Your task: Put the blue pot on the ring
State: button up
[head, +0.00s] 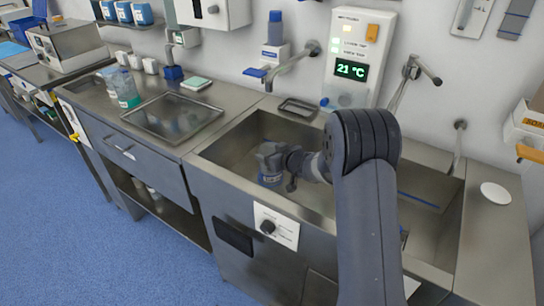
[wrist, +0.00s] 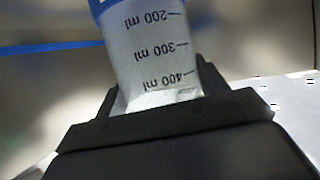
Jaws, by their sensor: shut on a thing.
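My gripper (head: 268,162) is over the left part of the steel sink, shut on the blue pot (head: 270,180). In the head view only a small blue and pale part of the pot shows below the gripper. In the wrist view the pot (wrist: 150,50) is a pale vessel with upside-down marks from 200 to 400 ml and a blue part at the top edge. It sits between the two dark fingers. A flat white round piece (head: 495,193) lies on the right counter; I cannot tell if it is the ring.
The sink (head: 325,207) has taps along its back wall. A steel tray (head: 172,117) and clear beakers (head: 126,92) are on the left counter. A wall unit (head: 357,62) reads 21 °C. The right counter (head: 492,245) is mostly clear.

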jog(key=shift+f, duration=0.1)
jog(key=shift+f, duration=0.25)
jog(key=o, duration=1.3)
